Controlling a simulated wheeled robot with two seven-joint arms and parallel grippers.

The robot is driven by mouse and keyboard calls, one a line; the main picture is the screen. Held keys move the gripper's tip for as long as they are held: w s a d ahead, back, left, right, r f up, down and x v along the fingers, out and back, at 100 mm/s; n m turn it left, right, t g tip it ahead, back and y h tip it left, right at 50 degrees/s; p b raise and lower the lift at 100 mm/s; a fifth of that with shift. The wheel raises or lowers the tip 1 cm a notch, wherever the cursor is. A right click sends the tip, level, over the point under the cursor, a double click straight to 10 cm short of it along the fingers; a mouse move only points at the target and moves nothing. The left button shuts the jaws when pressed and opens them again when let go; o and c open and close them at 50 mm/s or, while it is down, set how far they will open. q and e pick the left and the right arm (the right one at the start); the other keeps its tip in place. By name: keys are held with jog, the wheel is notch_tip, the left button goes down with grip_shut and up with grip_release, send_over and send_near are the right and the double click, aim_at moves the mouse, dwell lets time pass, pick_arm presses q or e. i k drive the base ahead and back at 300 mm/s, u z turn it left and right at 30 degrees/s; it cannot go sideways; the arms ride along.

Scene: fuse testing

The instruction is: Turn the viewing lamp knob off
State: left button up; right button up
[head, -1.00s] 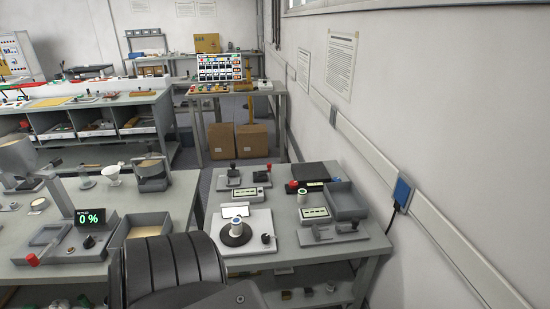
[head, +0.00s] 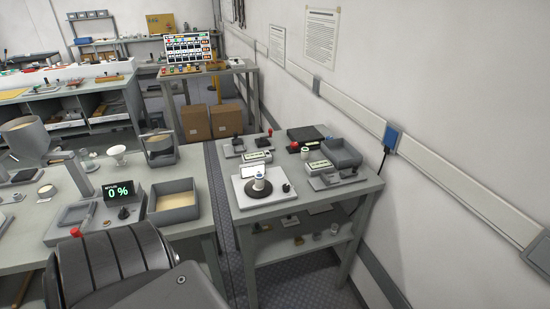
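No part is clearly marked as the viewing lamp knob. A small dark knob with a reddish top (head: 286,188) stands at the right side of a white board (head: 246,200) on the right table. On this board are a black round disc (head: 257,194) and a white cylinder on it. Another black knob (head: 124,212) sits beside a green "0 %" display (head: 118,190) on the left table. The setting of either knob is too small to tell. Neither of my grippers is in view.
The right table (head: 330,200) has an open lower shelf and also bears a grey tray (head: 341,153) and several small devices. The left table bears a sand-coloured tray (head: 174,208). A narrow floor gap separates the tables. Cardboard boxes (head: 226,120) stand behind. A wall is at right.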

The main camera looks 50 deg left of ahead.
aim_at(286, 187)
jog(key=u, duration=1.1)
